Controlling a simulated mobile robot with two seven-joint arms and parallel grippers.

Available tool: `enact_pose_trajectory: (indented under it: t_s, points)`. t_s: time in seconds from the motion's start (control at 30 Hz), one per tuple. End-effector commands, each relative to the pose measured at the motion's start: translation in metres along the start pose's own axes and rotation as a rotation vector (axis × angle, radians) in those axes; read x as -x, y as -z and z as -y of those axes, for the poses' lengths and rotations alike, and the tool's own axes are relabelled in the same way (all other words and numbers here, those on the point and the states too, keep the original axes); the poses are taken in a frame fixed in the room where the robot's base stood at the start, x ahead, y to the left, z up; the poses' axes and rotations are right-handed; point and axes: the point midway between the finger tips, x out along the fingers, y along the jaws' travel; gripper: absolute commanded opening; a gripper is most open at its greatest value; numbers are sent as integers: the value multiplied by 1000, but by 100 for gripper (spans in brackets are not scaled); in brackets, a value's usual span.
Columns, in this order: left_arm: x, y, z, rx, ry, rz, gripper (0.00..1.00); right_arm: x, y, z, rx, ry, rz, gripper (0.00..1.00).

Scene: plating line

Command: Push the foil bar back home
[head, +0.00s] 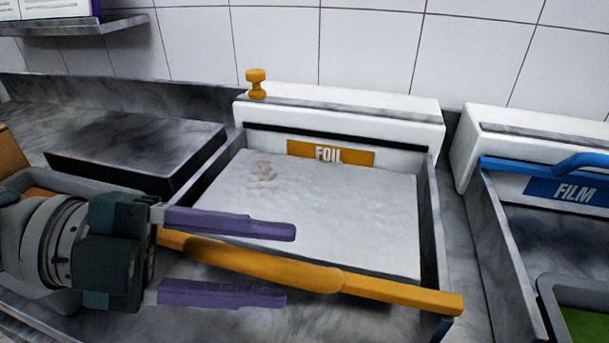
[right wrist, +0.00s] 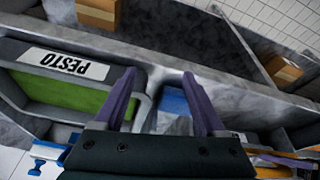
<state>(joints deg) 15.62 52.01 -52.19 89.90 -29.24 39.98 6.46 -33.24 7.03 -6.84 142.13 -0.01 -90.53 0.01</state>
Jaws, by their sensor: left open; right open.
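The foil bar (head: 390,288) is a long orange bar lying across the front end of the foil tray, away from the white FOIL dispenser (head: 415,115) at the back. A pale sheet (head: 330,205) lies in the tray between them. My left gripper (head: 288,264) is open, with one purple finger on the far side of the bar and one on the near side. Gaps show between both fingers and the bar. My right gripper (right wrist: 159,78) is open and appears empty in the right wrist view; it is not in the head view.
The FILM dispenser (head: 535,135) with a blue bar (head: 520,166) stands to the right. An orange knob (head: 256,84) stands on the FOIL dispenser. A dark slab (head: 135,145) lies to the left. A PESTO tub (right wrist: 60,70) with green contents is beside my right gripper.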

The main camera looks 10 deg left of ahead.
Motion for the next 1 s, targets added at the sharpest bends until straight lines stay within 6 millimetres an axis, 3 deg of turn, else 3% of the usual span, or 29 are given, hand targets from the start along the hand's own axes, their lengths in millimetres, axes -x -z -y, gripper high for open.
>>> enact_pose_trajectory:
  t_s: [0.2,0.67,1.0]
  points:
    - [0,0,0,0,0,0,53,0,0,0,0,1,0,73]
    - [0,0,0,0,0,0,2,0,0,1,0,2,1,73]
    - [0,0,0,0,0,0,0,0,0,1,-3,4,1,73]
